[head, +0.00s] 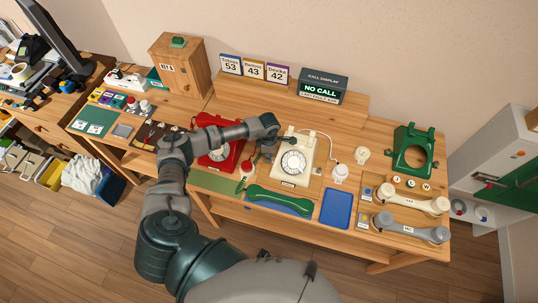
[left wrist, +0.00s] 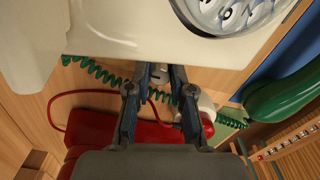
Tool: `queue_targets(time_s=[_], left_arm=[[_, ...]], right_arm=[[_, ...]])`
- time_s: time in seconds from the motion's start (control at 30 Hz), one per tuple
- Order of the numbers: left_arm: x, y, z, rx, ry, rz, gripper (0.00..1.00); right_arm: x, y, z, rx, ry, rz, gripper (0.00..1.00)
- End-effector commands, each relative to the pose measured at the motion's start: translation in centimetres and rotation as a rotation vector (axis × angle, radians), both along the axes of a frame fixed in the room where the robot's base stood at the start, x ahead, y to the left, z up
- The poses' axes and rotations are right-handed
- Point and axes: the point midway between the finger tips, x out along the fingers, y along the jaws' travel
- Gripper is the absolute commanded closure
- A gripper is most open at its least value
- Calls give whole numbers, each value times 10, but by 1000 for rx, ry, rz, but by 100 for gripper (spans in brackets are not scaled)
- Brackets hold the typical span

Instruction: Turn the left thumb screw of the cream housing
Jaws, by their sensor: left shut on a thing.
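The cream housing (head: 297,150) is a dial telephone body standing on the table, with its round dial facing up. In the left wrist view the cream housing (left wrist: 120,28) fills the upper part, with the dial (left wrist: 237,12) at the top right. My left gripper (head: 269,150) is at the left side of the housing. In the left wrist view my left gripper (left wrist: 159,75) has its two fingers shut on a small grey thumb screw (left wrist: 158,76) at the housing's edge. The head view hides this screw. My right gripper is not in view.
A red phone (head: 221,157) stands close by on the left, under my arm. A green handset (head: 279,201) lies in front, and a blue tray (head: 337,208) to its right. A green coiled cord (left wrist: 98,70) runs below the fingers. A green housing (head: 413,148) stands at right.

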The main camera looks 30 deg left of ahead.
Motion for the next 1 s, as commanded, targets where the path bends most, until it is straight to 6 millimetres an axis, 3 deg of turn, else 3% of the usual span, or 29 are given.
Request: queue_targets(time_s=[0.27,0.57,0.7,1.0], left_arm=[[0,0,-2,-1,0,-122,100],[0,1,-3,1,1,-373,100],[0,1,-3,1,0,-493,100],[0,0,-2,1,1,-691,100]], right_arm=[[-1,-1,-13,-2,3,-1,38],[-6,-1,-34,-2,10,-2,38],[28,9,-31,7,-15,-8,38],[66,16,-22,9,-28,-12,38]])
